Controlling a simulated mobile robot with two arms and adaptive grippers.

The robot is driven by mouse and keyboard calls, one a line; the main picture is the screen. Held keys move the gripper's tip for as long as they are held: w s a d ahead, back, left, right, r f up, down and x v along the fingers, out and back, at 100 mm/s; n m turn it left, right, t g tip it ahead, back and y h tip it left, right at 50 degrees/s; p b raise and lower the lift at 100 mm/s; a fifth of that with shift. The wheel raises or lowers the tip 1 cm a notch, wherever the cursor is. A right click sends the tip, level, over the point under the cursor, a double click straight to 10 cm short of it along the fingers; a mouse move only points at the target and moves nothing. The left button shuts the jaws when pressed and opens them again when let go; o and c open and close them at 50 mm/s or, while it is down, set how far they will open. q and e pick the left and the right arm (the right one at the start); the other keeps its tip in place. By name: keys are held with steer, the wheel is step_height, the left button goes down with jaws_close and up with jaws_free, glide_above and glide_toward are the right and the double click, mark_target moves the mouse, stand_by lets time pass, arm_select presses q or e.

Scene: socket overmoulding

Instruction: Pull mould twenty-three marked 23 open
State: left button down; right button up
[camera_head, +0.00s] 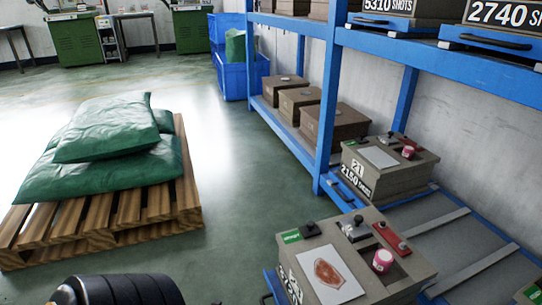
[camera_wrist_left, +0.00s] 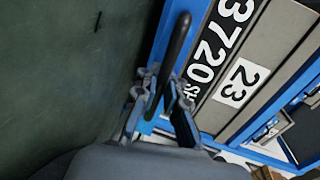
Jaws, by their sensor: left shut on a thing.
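Mould twenty-three (camera_wrist_left: 282,50) is a grey-brown block with a white plate marked 23 (camera_wrist_left: 238,83) and a black 3720 shots plate (camera_wrist_left: 214,50) in the left wrist view. A blue tray front (camera_wrist_left: 190,22) runs along it, with a black bar handle (camera_wrist_left: 179,40). My left gripper (camera_wrist_left: 164,88) is shut around this handle. In the head view a mould (camera_head: 395,275) at the bottom, its number plate mostly cut off, appears to be the same one. It carries a picture card, a pink pot and dark fittings. My right gripper is in neither view.
Mould 21 (camera_head: 405,180) stands behind on the blue rack (camera_head: 323,120). Grey shelf plates (camera_head: 450,235) lie to the right. A wooden pallet (camera_head: 130,215) with green sacks (camera_head: 110,150) is at the left. Open green floor (camera_head: 235,215) lies between pallet and rack.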

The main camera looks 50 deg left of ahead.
arm_select(q)
steer(key=c, duration=1.7)
jaws_free()
steer(key=shift+r, duration=0.1)
steer(key=v, duration=1.2)
